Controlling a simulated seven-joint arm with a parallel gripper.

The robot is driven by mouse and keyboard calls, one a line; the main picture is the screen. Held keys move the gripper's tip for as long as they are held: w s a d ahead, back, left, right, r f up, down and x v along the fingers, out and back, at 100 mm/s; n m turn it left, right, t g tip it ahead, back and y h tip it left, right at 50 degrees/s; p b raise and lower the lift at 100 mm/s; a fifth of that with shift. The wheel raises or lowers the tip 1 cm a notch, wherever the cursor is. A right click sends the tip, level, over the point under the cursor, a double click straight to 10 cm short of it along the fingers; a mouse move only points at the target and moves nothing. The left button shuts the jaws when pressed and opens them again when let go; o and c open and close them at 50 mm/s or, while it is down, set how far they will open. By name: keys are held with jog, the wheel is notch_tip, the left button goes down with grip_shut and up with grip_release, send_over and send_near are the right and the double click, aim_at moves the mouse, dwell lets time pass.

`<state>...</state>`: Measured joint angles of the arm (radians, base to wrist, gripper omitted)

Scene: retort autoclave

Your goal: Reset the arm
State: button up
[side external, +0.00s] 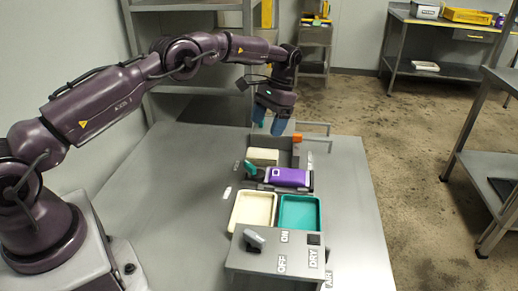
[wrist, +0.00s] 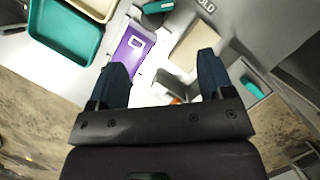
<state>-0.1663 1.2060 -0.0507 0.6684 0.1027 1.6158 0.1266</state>
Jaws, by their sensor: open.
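My gripper (side external: 270,122) has dark blue fingers and hangs above the far end of the grey workbench (side external: 160,185). In the wrist view the fingers of my gripper (wrist: 162,75) are spread apart with nothing held between them. The gripper is above the far side of a grey fixture that holds a cream block (side external: 263,156) and a purple case (side external: 288,177). The wrist view also shows the purple case (wrist: 133,48) and the cream block (wrist: 195,45) below the fingers.
A cream tray (side external: 252,210) and a teal tray (side external: 300,212) sit side by side, nearer the camera. A grey control box (side external: 270,260) with a lever and ON, OFF and DRY labels stands in front. A teal lever (side external: 250,169) is beside the fixture. The bench's left part is clear.

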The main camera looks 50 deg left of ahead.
jog(key=s+d+r+t, duration=0.4)
jog(key=s+d+r, duration=0.1)
jog(key=s+r, duration=0.8)
jog(key=s+d+r+t, duration=0.2)
jog(key=s+r, duration=0.1)
jog(key=s, duration=0.6)
jog(key=s+d+r+t, duration=0.1)
jog(key=s+r+t, duration=0.2)
jog(key=s, duration=0.7)
jog(key=shift+s+d+r+t, duration=0.15)
jog(key=shift+d+r+t, duration=0.2)
jog(key=shift+r, duration=0.3)
